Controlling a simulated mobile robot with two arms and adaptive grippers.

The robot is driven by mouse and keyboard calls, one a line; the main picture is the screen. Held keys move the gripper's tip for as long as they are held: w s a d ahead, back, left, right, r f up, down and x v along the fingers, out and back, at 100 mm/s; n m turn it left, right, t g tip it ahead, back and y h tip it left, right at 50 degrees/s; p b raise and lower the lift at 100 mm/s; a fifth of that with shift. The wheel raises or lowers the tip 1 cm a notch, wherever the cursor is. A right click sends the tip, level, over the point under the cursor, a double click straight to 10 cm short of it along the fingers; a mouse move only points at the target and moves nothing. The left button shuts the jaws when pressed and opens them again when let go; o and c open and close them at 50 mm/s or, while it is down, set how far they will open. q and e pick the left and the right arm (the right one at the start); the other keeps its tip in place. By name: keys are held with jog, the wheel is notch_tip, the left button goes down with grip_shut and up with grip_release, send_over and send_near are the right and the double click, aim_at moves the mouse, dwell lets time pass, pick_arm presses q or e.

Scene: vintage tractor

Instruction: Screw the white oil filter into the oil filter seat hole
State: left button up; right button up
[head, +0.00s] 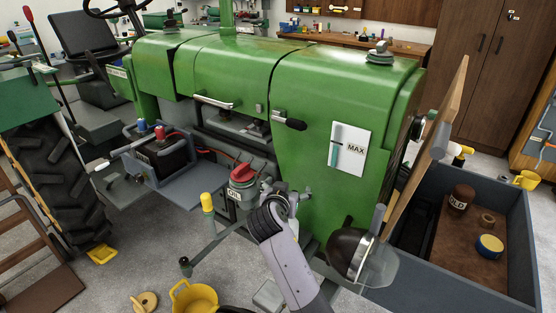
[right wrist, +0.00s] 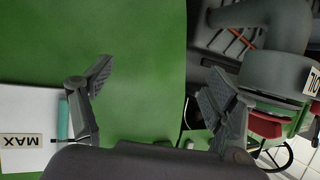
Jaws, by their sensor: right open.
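I cannot make out a white oil filter in either view. The seat hole is not distinguishable either. A grey part marked OIL with a red top (head: 243,175) stands low on the tractor's side. Its label (right wrist: 312,82) shows at the right edge of the right wrist view. My right gripper (head: 281,192) is just right of this part, in front of the green hood. In the right wrist view its two fingers (right wrist: 155,85) are wide apart, with only the green panel between them. My left gripper is not in view.
The green tractor hood (head: 345,95) carries a MAX gauge plate (head: 349,151). A battery (head: 165,150) sits on a grey shelf. A yellow bucket (head: 194,299) stands on the floor. A grey crate (head: 520,225) at right holds a brown jar (head: 461,197) and a yellow-and-blue roll (head: 489,246).

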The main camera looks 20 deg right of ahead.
jog(key=s+a+r+n+t+y+p, duration=0.1)
jog(key=s+a+r, duration=0.1)
jog(key=r, duration=0.4)
jog(key=s+a+r+n+y+p, duration=0.1)
jog(key=s+a+r+n+y, duration=0.1)
jog(key=r, duration=0.4)
jog(key=shift+a+t+p, duration=0.35)
jog(key=shift+a+t, duration=0.05)
dwell(0.8)
